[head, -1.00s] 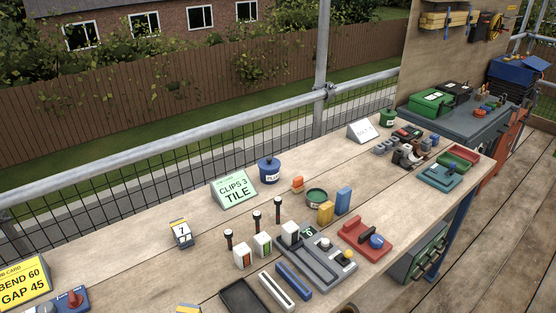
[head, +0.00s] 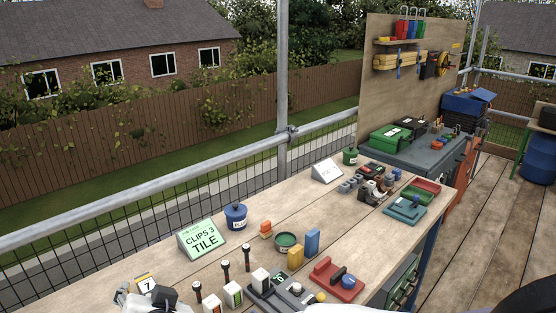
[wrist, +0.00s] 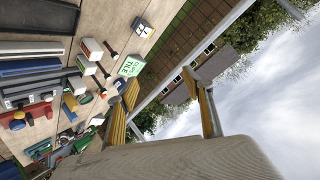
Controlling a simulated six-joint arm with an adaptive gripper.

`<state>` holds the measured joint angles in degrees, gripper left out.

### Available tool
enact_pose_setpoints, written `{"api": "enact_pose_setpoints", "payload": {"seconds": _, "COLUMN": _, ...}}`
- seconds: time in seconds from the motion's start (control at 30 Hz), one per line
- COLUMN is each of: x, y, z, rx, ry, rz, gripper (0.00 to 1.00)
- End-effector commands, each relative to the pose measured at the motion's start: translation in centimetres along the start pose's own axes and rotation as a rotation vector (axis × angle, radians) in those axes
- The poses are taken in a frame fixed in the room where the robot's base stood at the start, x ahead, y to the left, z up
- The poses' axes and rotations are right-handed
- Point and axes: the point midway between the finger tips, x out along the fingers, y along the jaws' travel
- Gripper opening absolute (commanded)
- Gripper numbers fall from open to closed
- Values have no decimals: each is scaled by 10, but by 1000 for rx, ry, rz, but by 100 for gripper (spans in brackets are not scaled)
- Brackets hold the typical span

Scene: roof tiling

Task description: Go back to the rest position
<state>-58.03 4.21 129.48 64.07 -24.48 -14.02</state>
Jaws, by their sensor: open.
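My gripper (wrist: 160,80) shows in the wrist view, its two yellow ribbed fingers spread wide apart with nothing between them. The fingers point outward past the bench, toward the fence, a brick house and the sky. The wooden workbench lies to the left in that view, tilted, with the green "CLIPS 3 TILE" card (wrist: 131,67) near the left finger. The fingers cannot be made out there.
The bench (head: 330,215) holds a blue pot (head: 236,216), a green dish (head: 287,241), yellow and blue blocks, a red fixture (head: 337,280) and teal and red trays. A metal guard rail (head: 200,177) runs behind it. Plank floor (head: 480,230) is clear at right.

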Motion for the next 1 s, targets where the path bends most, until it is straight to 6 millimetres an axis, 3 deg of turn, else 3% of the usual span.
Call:
{"api": "enact_pose_setpoints", "payload": {"seconds": 0.03, "x": -5, "y": 5, "z": -12, "rx": 2, "ry": -3, "rz": -11, "gripper": 51}}
{"api": "enact_pose_setpoints", "payload": {"seconds": 0.2, "x": -24, "y": 22, "z": -37, "rx": -14, "ry": -35, "rz": -44, "gripper": 51}}
{"api": "enact_pose_setpoints", "payload": {"seconds": 0.5, "x": -67, "y": 65, "z": -65, "rx": -69, "ry": -94, "rz": -51, "gripper": 51}}
{"api": "enact_pose_setpoints", "payload": {"seconds": 0.73, "x": -106, "y": 109, "z": -73, "rx": -119, "ry": -145, "rz": -6, "gripper": 51}}
{"api": "enact_pose_setpoints", "payload": {"seconds": 1.0, "x": -158, "y": 170, "z": -68, "rx": -169, "ry": -213, "rz": 105, "gripper": 51}}
